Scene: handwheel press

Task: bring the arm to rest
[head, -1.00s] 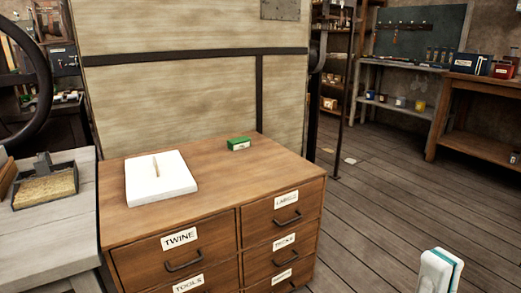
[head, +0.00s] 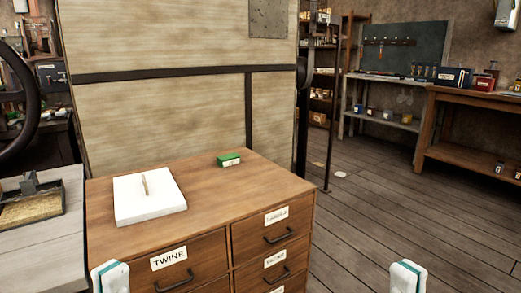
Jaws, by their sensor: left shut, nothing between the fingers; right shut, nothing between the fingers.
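My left gripper (head: 110,277) shows at the lower left edge of the head view as a white and teal tip, in front of the drawer cabinet. It is shut and holds nothing. My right gripper (head: 408,277) shows at the lower right as a similar white and teal tip, over the plank floor. It is shut and empty. Both tips point up and are apart from anything around them. The rest of both arms is outside the picture.
A dark wheel rim (head: 28,112) and a tray (head: 30,205) are at left. A workbench (head: 440,160) stands back right.

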